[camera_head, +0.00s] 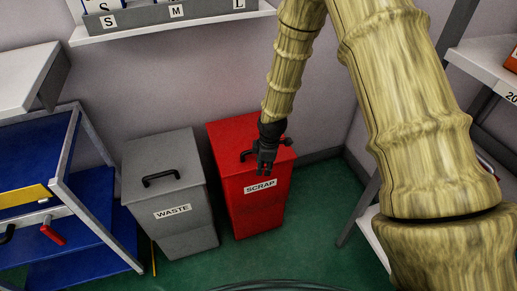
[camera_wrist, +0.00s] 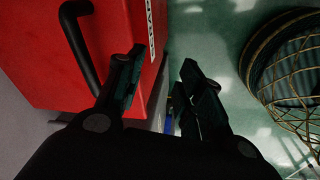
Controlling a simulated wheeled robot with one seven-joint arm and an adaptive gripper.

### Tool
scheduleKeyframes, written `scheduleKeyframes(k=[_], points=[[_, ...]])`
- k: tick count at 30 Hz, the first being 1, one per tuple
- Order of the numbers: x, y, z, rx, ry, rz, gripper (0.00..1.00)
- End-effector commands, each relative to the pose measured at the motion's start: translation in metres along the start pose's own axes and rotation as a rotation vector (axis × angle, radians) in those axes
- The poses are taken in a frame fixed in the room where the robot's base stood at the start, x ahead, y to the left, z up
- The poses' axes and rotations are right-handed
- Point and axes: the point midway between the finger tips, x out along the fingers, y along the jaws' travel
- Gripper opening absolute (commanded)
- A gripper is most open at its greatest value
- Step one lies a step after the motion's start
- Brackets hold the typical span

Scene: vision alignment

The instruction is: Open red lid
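The red scrap bin (camera_head: 247,210) stands against the wall with its red lid (camera_head: 228,134) closed. A black handle (camera_head: 245,156) is on the lid, partly hidden by my gripper (camera_head: 265,168). In the wrist view the red lid (camera_wrist: 40,65) fills the upper left, with the black handle (camera_wrist: 79,42) arching to the left of my fingers. My gripper (camera_wrist: 160,75) is open and empty, its fingers apart. One finger overlaps the lid near the label edge, and the other shows over the green floor. Contact with the lid cannot be told.
A grey waste bin (camera_head: 165,200) with a black handle stands close to the left of the red bin. A blue trolley (camera_head: 60,215) is further left. A shelf unit (camera_head: 485,62) stands at the right. Green floor (camera_head: 315,215) is free right of the red bin.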

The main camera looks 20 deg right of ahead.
Motion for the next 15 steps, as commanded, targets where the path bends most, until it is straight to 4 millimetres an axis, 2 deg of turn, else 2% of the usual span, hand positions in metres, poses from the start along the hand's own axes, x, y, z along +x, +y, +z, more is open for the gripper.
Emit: scheduleKeyframes(k=[1,3,6,10,15], points=[[-0.017,0.025,-0.007,-0.072,-0.003,0.019,0.37],[-0.037,0.049,-0.013,-0.169,-0.012,0.031,0.37],[-0.060,0.074,-0.018,-0.267,-0.025,0.043,0.37],[-0.077,0.089,-0.021,-0.336,-0.036,0.049,0.37],[-0.073,0.093,-0.021,-0.353,-0.039,0.049,0.37]])
